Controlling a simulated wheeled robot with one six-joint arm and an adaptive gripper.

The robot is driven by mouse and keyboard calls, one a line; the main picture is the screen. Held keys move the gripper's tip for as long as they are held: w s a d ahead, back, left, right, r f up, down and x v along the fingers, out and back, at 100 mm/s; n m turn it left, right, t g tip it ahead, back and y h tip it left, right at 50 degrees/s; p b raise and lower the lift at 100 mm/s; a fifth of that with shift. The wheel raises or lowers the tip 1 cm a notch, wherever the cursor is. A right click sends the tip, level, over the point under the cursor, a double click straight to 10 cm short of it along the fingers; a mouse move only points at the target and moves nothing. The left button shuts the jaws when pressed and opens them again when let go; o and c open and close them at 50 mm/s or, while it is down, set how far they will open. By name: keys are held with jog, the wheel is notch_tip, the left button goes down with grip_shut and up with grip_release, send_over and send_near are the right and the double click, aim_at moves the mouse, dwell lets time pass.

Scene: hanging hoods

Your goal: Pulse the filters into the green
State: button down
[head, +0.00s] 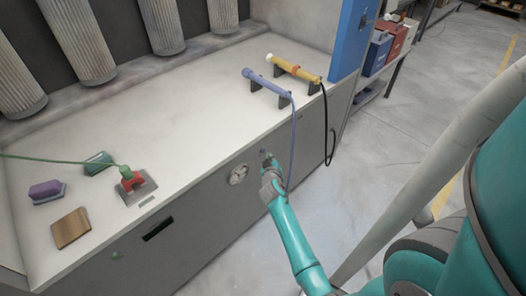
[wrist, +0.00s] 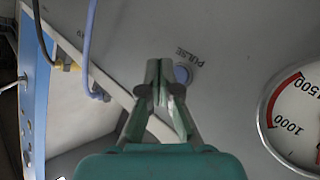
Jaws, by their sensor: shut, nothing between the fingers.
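Several pale pleated filter cartridges (head: 83,42) hang along the back of the bench. A round white gauge (head: 238,174) is on the bench's front panel. In the wrist view the gauge (wrist: 298,112) is cut off at the right edge, with a red arc between 1000 and 1500; I cannot make out the needle or any green band. A round bluish button (wrist: 183,74) labelled PULSE is on the panel. My gripper (wrist: 160,68) is shut and empty, its fingertips just left of the button in the picture; contact cannot be told. My gripper (head: 265,154) is right of the gauge in the head view.
A purple tool (head: 267,86) and a yellow tool (head: 293,68) lie on stands, with hoses hanging over the front edge. A red sander (head: 131,180), blocks and a green hose are at the bench's left. Open floor (head: 390,130) lies right.

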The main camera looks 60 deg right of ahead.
jog(key=s, duration=0.2)
jog(key=s+a, duration=0.1)
jog(key=s, duration=0.1)
dwell(1.0)
jog(key=s+a+n+t+y, duration=0.15)
jog(key=s+a, duration=0.25)
jog(key=a, duration=0.6)
jog(key=s+a+n+t+y, duration=0.1)
jog(key=s+a+t+y, duration=0.2)
jog(key=a, duration=0.7)
jog(key=s+a+n+y, duration=0.15)
jog(key=s+a, duration=0.25)
jog(key=a, duration=0.7)
jog(key=s+a+r+n+t+y, duration=0.1)
jog(key=s+a+r+y, duration=0.2)
jog(key=s+a+r, duration=0.3)
jog(key=s+a+r+t+y, duration=0.1)
jog(key=s+a+r+y, duration=0.2)
jog(key=s+a+r, duration=0.3)
jog(key=shift+s+a+r+n, duration=0.4)
jog(key=shift+s+r, duration=2.4)
jog(key=shift+r, duration=0.4)
